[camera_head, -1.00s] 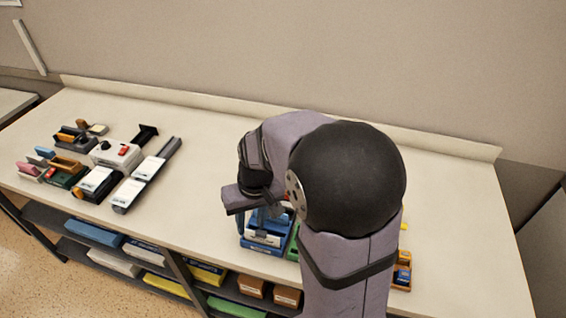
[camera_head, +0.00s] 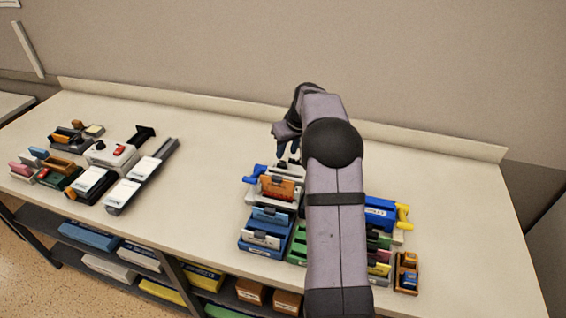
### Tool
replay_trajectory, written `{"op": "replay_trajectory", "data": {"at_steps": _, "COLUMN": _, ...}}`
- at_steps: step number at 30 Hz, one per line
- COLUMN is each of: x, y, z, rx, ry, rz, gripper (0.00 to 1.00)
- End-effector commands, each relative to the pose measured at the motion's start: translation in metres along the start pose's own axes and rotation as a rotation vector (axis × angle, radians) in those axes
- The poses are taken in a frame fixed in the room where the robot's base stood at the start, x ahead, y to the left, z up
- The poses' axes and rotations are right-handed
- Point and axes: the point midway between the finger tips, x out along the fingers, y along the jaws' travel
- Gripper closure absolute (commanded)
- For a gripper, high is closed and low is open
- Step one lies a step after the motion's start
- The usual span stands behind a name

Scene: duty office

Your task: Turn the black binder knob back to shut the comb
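My gripper (camera_head: 285,152) is behind the middle group of desk items, low over the bench, pointing down. It is small and partly covered by my own arm, so its opening cannot be made out. Just below it stands a pale device (camera_head: 268,187) with a blue handle at its left side. A small dark part on top of this device, right under the fingers, may be the black binder knob (camera_head: 281,164). I cannot tell whether the fingers touch it. The comb cannot be made out.
At left is a white machine (camera_head: 112,153) with a red button. The bench between is clear.

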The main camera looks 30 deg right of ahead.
Motion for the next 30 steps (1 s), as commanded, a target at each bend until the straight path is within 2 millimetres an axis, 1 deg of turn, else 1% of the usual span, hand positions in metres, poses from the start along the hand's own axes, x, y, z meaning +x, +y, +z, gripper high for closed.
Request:
{"op": "replay_trajectory", "data": {"at_steps": 5, "x": 0.006, "y": -0.001, "z": 0.000, "rx": 0.000, "ry": -0.003, "rz": -0.002, "gripper": 0.69}}
{"op": "replay_trajectory", "data": {"at_steps": 8, "x": 0.015, "y": -0.001, "z": 0.000, "rx": 0.001, "ry": -0.003, "rz": -0.002, "gripper": 0.69}}
{"op": "replay_trajectory", "data": {"at_steps": 16, "x": 0.048, "y": -0.001, "z": 0.000, "rx": 0.000, "ry": -0.004, "rz": -0.002, "gripper": 0.69}}
{"op": "replay_trajectory", "data": {"at_steps": 21, "x": 0.063, "y": -0.001, "z": 0.000, "rx": 0.001, "ry": -0.002, "rz": -0.001, "gripper": 0.69}}
{"op": "replay_trajectory", "data": {"at_steps": 24, "x": 0.069, "y": -0.001, "z": 0.001, "rx": 0.001, "ry": -0.002, "rz": -0.001, "gripper": 0.69}}
{"op": "replay_trajectory", "data": {"at_steps": 30, "x": 0.073, "y": -0.001, "z": 0.000, "rx": 0.001, "ry": 0.000, "rz": 0.000, "gripper": 0.69}}
